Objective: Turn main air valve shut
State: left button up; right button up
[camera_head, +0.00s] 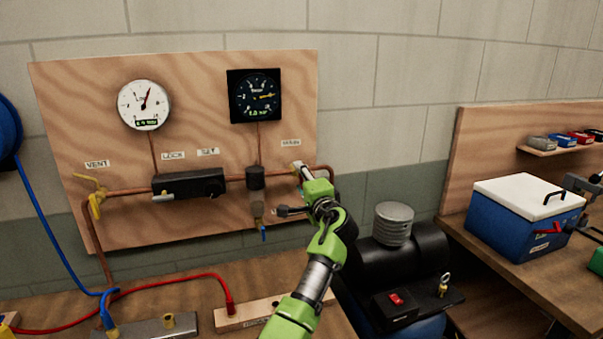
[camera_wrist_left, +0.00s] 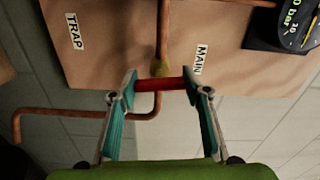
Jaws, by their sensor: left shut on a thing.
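The main air valve has a brass body (camera_wrist_left: 162,69) on the copper pipe, beside the MAIN label (camera_wrist_left: 200,60). Its red handle (camera_wrist_left: 160,84) lies across the pipe in the left wrist view. My left gripper (camera_wrist_left: 160,86) has one fingertip at each end of the handle and is shut on it. In the head view my left gripper (camera_head: 300,170) reaches the valve at the right of the plywood panel (camera_head: 225,75) and hides most of it. My right gripper is not in view.
A white gauge (camera_head: 144,105) and a black gauge (camera_head: 254,96) hang above the pipe. A black lockable unit (camera_head: 188,184), a filter (camera_head: 256,178) and a yellow vent valve (camera_head: 96,200) sit to the left. A compressor (camera_head: 405,250) stands right of my arm.

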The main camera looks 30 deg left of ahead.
pick_arm(q)
jog(key=shift+r+m+p, duration=0.15)
jog(key=shift+m+p, duration=0.2)
jog(key=shift+m, duration=0.35)
jog(key=o, duration=1)
jog(key=shift+o, duration=0.6)
jog(key=shift+a, duration=0.1)
jog(key=shift+s+d+f, duration=0.2)
jog(key=shift+s+d, duration=0.05)
jog(key=shift+d, duration=0.2)
jog(key=v, duration=1.1)
